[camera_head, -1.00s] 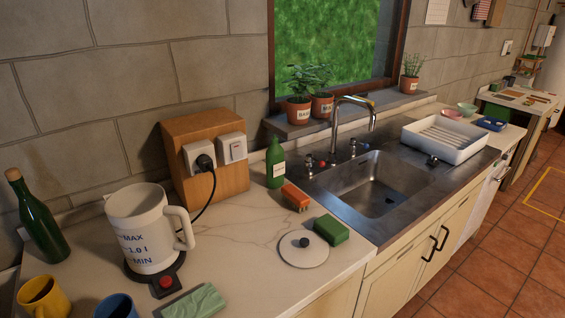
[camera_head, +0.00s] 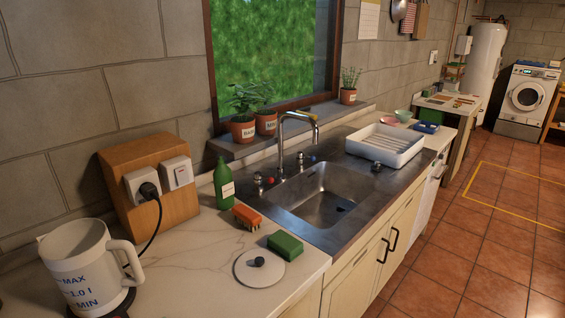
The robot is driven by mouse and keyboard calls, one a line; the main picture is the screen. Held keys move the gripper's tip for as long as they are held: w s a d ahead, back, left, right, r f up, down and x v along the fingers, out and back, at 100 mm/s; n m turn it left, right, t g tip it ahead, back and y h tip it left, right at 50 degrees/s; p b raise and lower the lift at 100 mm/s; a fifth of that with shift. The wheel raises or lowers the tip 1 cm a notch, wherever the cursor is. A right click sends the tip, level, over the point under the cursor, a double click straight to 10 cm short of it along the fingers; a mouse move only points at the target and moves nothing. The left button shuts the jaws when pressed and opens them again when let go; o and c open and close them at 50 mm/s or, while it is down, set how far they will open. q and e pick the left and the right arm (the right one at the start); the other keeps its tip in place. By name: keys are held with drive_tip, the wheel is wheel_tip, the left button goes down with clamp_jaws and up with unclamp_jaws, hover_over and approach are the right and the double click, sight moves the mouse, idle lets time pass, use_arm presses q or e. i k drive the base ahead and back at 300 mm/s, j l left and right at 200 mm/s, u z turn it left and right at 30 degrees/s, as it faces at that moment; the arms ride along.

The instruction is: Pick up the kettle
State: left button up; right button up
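The kettle (camera_head: 84,268) is a white jug with a handle on its right side and blue MAX, 1.0 l and MIN marks. It stands upright on a dark base (camera_head: 121,305) at the near left of the counter. The base is partly cut off by the lower edge of the picture. A round white lid with a black knob (camera_head: 259,267) lies on the counter to the right of the kettle, apart from it. Neither of my grippers shows in the head view.
Tiled floor (camera_head: 450,260) is open at the right.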

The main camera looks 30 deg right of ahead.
sight(80, 256)
drive_tip(key=i+l, duration=0.15)
drive_tip(key=l, duration=0.15)
drive_tip(key=i+l+u, duration=0.15)
drive_tip(key=l, duration=0.2)
drive_tip(key=i+l, duration=0.1)
drive_tip(key=l, duration=0.2)
drive_tip(key=i+l+u, duration=0.1)
drive_tip(key=l, duration=0.25)
